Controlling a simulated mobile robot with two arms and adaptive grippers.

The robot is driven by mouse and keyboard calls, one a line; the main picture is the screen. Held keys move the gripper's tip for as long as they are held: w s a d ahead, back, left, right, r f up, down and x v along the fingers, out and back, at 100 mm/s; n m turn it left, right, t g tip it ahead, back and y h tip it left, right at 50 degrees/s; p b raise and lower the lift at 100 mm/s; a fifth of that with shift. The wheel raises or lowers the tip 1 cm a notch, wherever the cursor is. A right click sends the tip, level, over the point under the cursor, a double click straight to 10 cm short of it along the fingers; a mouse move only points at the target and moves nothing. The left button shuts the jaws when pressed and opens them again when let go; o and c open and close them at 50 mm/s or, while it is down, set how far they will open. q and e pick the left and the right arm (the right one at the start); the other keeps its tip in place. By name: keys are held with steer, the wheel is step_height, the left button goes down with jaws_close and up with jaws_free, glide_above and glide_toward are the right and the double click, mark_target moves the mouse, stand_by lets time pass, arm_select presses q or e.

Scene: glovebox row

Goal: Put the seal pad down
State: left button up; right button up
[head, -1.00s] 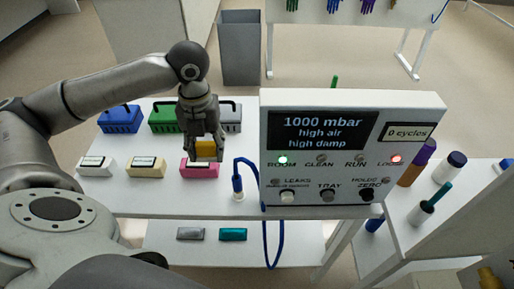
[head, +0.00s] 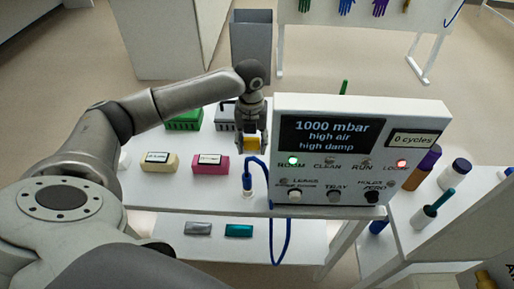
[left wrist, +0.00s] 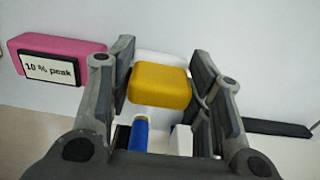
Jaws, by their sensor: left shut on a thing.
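My left gripper (head: 252,150) is shut on a yellow pad (head: 250,141), which I take to be the seal pad. It hangs above the white bench (head: 215,192), right of the pink block (head: 209,167) and just left of the display box. In the left wrist view the yellow pad (left wrist: 160,86) sits between the two fingers. The pink block (left wrist: 62,58) there bears a "10 % peak" label. Whether the pad touches anything below cannot be told. My right gripper is not in view.
The display box (head: 360,150) reads 1000 mbar, 0 cycles. A blue-handled probe (head: 247,181) with a cable stands just in front of my left gripper. A cream block (head: 159,163) and a green basket (head: 184,121) are left. A grey and a teal block (head: 238,231) lie on the lower shelf.

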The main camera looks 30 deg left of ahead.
mark_target(257, 158)
arm_select(q)
steer(key=shift+w+d+f, duration=0.15)
steer(key=shift+w+f, duration=0.55)
steer(key=shift+f, duration=0.15)
steer(key=shift+w+d+f+p, duration=0.1)
steer(key=shift+w+f+p, duration=0.1)
steer(key=shift+f+p, duration=0.45)
steer(key=shift+w+f+p, duration=0.15)
steer(key=shift+f+p, duration=0.35)
steer(key=shift+f, duration=0.6)
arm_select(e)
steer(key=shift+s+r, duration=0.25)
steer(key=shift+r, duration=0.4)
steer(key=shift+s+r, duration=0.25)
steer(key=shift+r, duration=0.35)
arm_select(q)
steer(key=o, duration=0.9)
